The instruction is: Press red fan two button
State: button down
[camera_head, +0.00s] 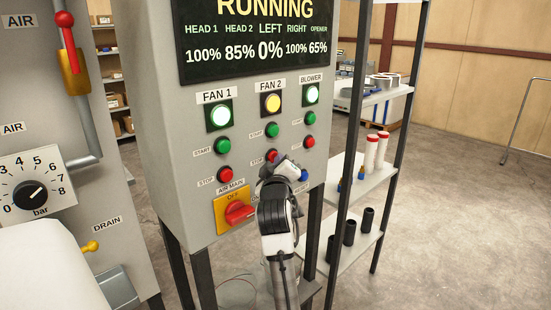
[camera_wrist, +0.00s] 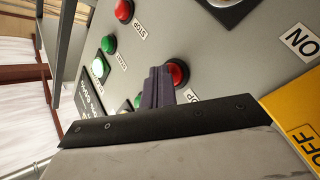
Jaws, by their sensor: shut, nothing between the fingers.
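The red fan two stop button (camera_head: 271,155) is on the grey control panel, below the green fan two start button (camera_head: 272,130) and the yellow lamp (camera_head: 272,103). My gripper (camera_head: 277,163) is shut and empty, with its tips right at the red button and covering part of it. In the wrist view, the closed fingers (camera_wrist: 158,85) point at the panel just beside the red button (camera_wrist: 178,73). I cannot tell whether the tips touch it.
Fan 1's red stop button (camera_head: 224,174) is to the left, and the blower's red button (camera_head: 309,142) is to the right. The red air main switch (camera_head: 238,211) on its yellow plate is close at lower left. A shelf rack (camera_head: 358,187) stands to the right.

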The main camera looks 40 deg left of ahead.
jog(key=shift+s+d, duration=0.1)
jog(key=shift+d, duration=0.65)
jog(key=shift+s+d+p, duration=0.2)
jog(key=shift+d+p, duration=0.2)
jog(key=shift+d, duration=2.15)
